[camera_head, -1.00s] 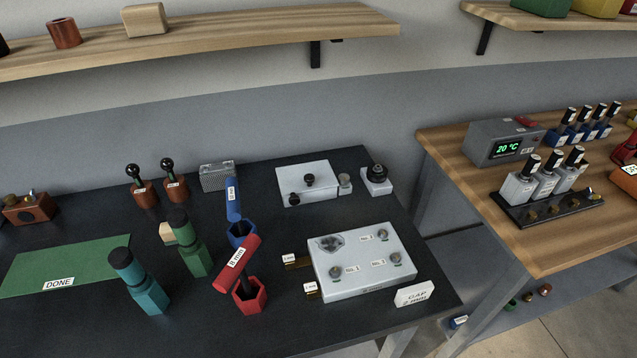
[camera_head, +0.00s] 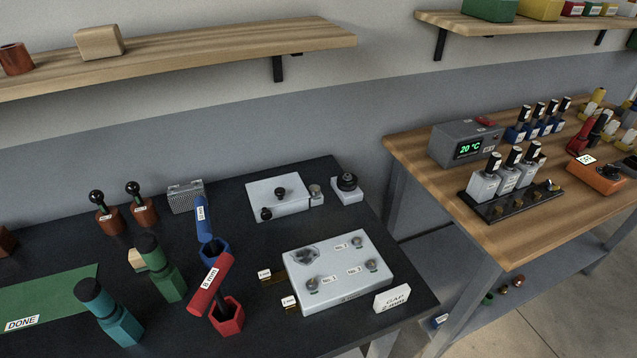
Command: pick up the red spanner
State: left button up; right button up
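The red spanner (camera_head: 211,286) has a T-shaped red handle with a white label that seems to read 8 mm. It stands upright with its lower end in a red hexagonal holder (camera_head: 227,318) near the front of the dark table. A blue tool (camera_head: 203,218) stands just behind it in a blue hexagonal holder (camera_head: 214,250). Neither of my grippers shows in the head view.
A grey block with knobs (camera_head: 340,278) and a GAP card (camera_head: 392,299) lie right of the spanner. Green (camera_head: 162,272) and teal (camera_head: 108,315) bottle-like tools stand left of it. A green DONE mat (camera_head: 50,298) lies further left. A wooden bench (camera_head: 530,225) stands at right.

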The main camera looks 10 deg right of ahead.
aim_at(209, 289)
jog(key=i+j+u, duration=0.1)
jog(key=u, duration=0.25)
jog(key=i+u, duration=0.45)
jog(key=u, duration=0.25)
